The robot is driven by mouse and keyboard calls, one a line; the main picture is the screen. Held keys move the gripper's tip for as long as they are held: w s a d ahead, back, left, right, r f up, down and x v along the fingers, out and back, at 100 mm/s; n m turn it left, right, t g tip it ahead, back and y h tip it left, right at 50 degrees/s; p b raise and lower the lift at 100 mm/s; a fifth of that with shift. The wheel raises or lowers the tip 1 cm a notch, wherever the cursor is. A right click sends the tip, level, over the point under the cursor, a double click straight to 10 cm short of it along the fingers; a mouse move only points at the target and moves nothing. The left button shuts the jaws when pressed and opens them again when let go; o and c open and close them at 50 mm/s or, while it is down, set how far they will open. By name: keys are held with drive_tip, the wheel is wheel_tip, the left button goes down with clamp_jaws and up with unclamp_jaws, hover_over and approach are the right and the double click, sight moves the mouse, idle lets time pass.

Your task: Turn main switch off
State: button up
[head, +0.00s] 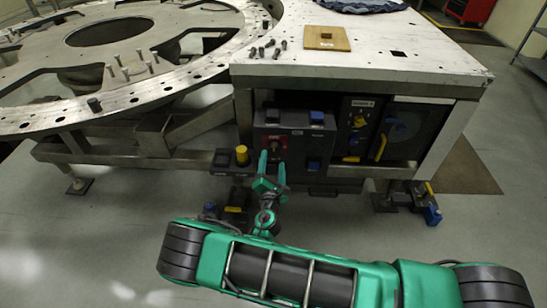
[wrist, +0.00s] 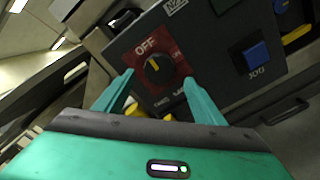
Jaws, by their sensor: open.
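The main switch is a black round knob (wrist: 156,70) with a yellow mark, on a red plate (wrist: 143,47) lettered OFF. In the head view the red plate (head: 273,144) is on the dark control box under the table. My gripper (head: 272,161) is open in front of it. In the wrist view my gripper (wrist: 160,80) has one green finger on each side of the knob, apparently clear of it.
A blue button (wrist: 258,51) is right of the switch; another blue button (head: 317,116) is above on the box. A yellow button (head: 242,155) stands to the left.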

drive_tip(key=s, duration=0.6)
idle(0.4)
